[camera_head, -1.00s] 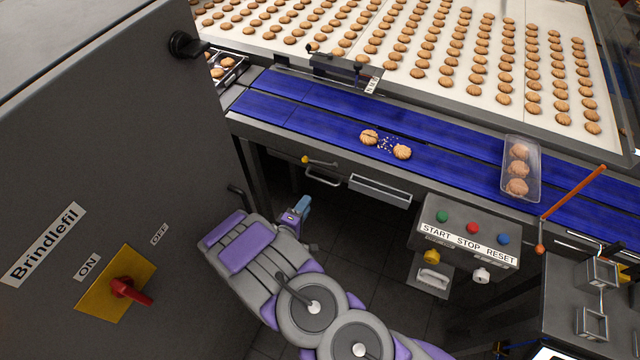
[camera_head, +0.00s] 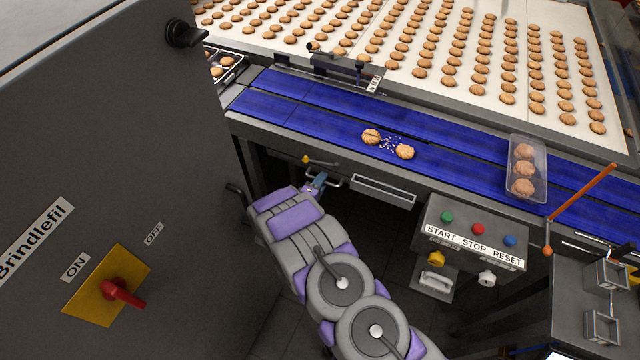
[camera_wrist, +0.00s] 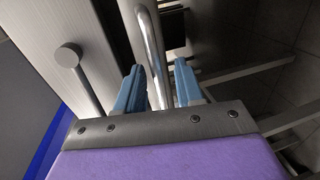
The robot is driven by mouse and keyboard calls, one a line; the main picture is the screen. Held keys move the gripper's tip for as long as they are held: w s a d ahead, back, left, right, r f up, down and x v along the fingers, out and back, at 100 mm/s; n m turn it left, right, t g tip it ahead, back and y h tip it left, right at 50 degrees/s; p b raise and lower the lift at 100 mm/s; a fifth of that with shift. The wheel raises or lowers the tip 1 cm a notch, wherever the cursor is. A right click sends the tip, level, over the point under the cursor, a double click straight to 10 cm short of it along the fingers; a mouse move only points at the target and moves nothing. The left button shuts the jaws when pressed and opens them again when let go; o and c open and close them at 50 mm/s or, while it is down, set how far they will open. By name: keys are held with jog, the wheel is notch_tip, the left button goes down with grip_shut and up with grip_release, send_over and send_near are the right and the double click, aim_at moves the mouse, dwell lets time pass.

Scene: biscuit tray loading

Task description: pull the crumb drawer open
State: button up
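A silver bar handle (camera_head: 335,185), apparently the crumb drawer's, sits under the front edge of the blue conveyor in the head view. The drawer itself is hard to make out there. My gripper (camera_head: 318,181) is at the left part of this handle. In the wrist view the bar (camera_wrist: 152,45) runs down between the two blue fingers of my gripper (camera_wrist: 160,88). One finger is on each side of the bar, and they look open around it. I cannot tell whether either finger touches it.
A yellow-tipped lever (camera_head: 306,159) sticks out just above the handle; a round-ended rod (camera_wrist: 70,58) is left of my fingers in the wrist view. A grey trough (camera_head: 382,190) and the START/STOP/RESET box (camera_head: 470,232) are to the right. The Brindlefil cabinet (camera_head: 110,150) stands left.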

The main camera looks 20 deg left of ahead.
jog(key=shift+d+r, duration=0.1)
jog(key=shift+d, duration=0.05)
jog(key=c, duration=0.6)
grip_shut()
jog(key=shift+s, duration=0.1)
